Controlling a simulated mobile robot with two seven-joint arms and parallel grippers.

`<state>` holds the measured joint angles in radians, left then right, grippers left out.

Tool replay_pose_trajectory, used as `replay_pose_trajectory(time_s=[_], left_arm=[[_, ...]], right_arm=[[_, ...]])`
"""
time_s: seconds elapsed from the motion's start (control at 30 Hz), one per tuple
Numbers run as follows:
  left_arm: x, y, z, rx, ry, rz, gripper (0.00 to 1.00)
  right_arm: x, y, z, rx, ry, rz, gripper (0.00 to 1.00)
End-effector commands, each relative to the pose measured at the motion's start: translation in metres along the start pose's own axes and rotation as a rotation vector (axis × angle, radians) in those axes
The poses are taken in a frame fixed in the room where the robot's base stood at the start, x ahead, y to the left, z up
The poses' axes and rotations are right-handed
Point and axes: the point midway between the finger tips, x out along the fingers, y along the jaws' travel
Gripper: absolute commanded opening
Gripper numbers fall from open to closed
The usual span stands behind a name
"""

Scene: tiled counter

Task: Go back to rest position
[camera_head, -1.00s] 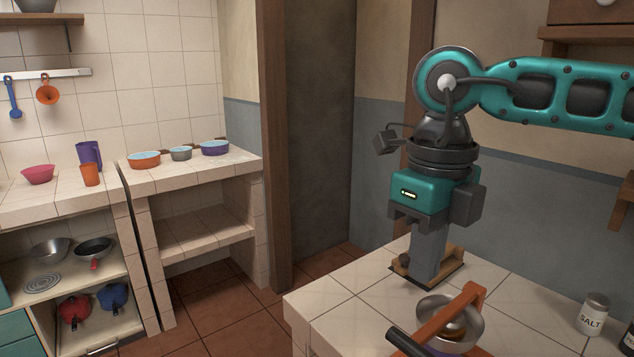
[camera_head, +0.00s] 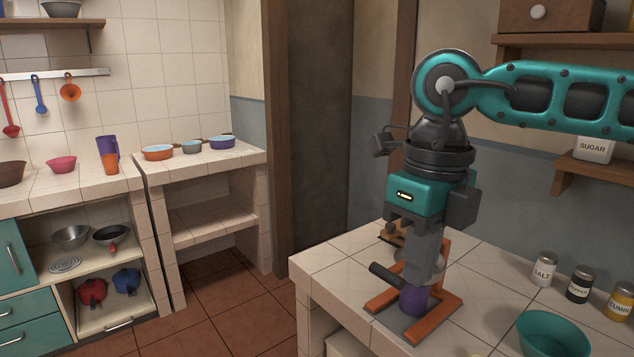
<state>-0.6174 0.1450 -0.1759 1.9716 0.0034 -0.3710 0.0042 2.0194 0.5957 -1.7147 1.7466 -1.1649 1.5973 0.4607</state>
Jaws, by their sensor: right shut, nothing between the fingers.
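My right gripper (camera_head: 425,268) is shut and points straight down over the tiled counter at the right. It holds nothing. Its fingers hide part of an orange frame (camera_head: 436,322) with a purple part (camera_head: 413,299), a dark handle (camera_head: 387,275) and a metal bowl-like part, which stand on the counter. I cannot tell whether the fingers touch any of these. My right arm comes in from the right edge, high above the counter. My left gripper is out of view.
Salt (camera_head: 544,269), pepper (camera_head: 579,284) and cumin (camera_head: 619,301) jars and a teal bowl (camera_head: 553,335) stand right of the gripper. A small wooden object (camera_head: 392,235) lies behind it. The counter's left part (camera_head: 335,268) is clear. A shelf (camera_head: 588,172) juts from the wall.

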Motion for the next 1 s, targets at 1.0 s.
replay_pose_trajectory(time_s=[1.0], left_arm=[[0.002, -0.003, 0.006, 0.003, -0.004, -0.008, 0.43]], right_arm=[[0.007, 0.204, 0.079, 0.434, -0.332, 1.922, 0.00]])
